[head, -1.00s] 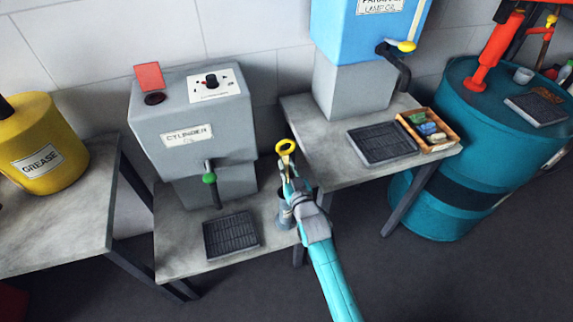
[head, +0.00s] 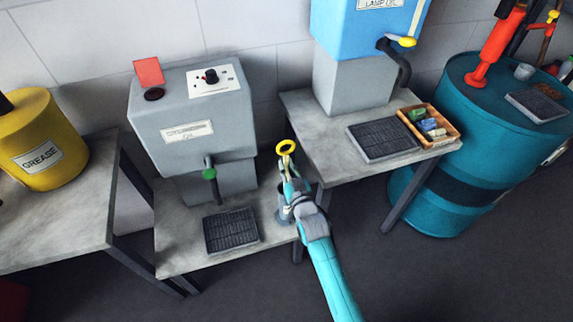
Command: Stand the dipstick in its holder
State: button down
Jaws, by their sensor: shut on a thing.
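The dipstick (head: 286,148) shows as a yellow ring handle above my gripper (head: 287,177) in the head view. My gripper is shut on it just below the ring. The dipstick stands roughly upright. Its lower part is mostly hidden behind my gripper and arm. A grey cylindrical holder (head: 283,214) stands on the low table at its right edge, directly below my gripper and partly covered by it. I cannot tell whether the dipstick's lower end is inside the holder.
The grey cylinder oil tank (head: 190,110) with a green-knobbed tap (head: 209,174) stands left of my gripper, above a dark drip tray (head: 231,231). A higher table (head: 312,122) at right bears a blue lamp oil tank (head: 352,40), another drip tray (head: 382,139) and a wooden box (head: 452,133).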

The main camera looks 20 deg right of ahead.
jog(key=shift+f, duration=1.05)
jog(key=c, duration=1.1)
grip_release()
jog(key=shift+o, duration=0.2)
jog(key=shift+s+r, duration=0.2)
jog(key=shift+s, duration=0.65)
jog(key=shift+s+r, duration=0.2)
jog(key=shift+s, duration=0.6)
jog(key=shift+s+r, duration=0.2)
jog(key=shift+s, duration=0.65)
jog(key=shift+r, duration=0.1)
jog(key=shift+r, duration=2.95)
